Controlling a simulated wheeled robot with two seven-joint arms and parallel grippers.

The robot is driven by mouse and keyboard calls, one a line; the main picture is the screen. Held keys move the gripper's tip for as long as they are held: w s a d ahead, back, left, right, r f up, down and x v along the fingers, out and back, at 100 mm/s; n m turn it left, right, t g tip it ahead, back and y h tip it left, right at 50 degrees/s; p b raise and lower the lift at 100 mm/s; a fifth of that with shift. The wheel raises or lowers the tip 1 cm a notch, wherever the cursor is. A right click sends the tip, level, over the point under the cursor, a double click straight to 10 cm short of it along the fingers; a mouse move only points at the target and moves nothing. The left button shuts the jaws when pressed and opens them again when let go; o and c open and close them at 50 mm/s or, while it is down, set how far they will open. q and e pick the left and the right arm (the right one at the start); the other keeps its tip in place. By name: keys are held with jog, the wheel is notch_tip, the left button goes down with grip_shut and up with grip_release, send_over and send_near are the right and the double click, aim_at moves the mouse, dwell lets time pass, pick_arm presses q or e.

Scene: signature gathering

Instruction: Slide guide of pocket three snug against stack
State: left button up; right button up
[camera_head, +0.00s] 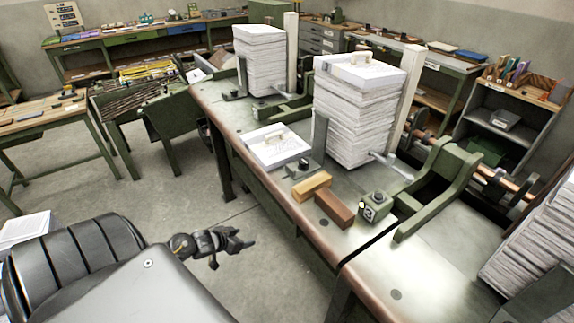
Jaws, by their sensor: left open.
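A tall stack of white paper (352,118) stands on the metal-topped bench, with a small light block on top. An upright grey guide plate (319,138) on a dark foot (299,167) stands at its near left side; I cannot tell whether it touches the stack. A small green block with a dark knob (376,204) carries a tag that looks like a 3. My left gripper (248,241) is open and empty, over the floor in front of the bench, well apart from the guide. My right gripper is not in view.
A tan block (312,186) and a brown block (334,209) lie near the bench's front edge. A thin pile of sheets (275,146) lies left of the guide. A second stack (260,62) stands farther back, another at right (540,235). The near bench corner is clear.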

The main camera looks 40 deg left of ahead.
pick_arm(q)
jog(key=w+r+m+t+h, duration=0.1)
jog(key=w+r, duration=0.2)
jog(key=r, duration=0.6)
jog(key=w+r+m+t+h, duration=0.1)
jog(key=w+r, duration=0.3)
jog(key=r, duration=0.5)
jog(key=m+h+p, duration=0.1)
jog(key=m+h, duration=0.1)
send_near(289, 168)
jog(key=shift+t, duration=0.5)
jog(key=x, duration=0.2)
jog(key=p+x, duration=0.1)
jog(key=x, duration=0.2)
jog(key=p+x, duration=0.1)
jog(key=x, duration=0.2)
jog(key=shift+f, duration=0.35)
jog(key=shift+w+d+f, duration=0.15)
jog(key=shift+w+f, duration=0.15)
jog(key=shift+w, duration=0.1)
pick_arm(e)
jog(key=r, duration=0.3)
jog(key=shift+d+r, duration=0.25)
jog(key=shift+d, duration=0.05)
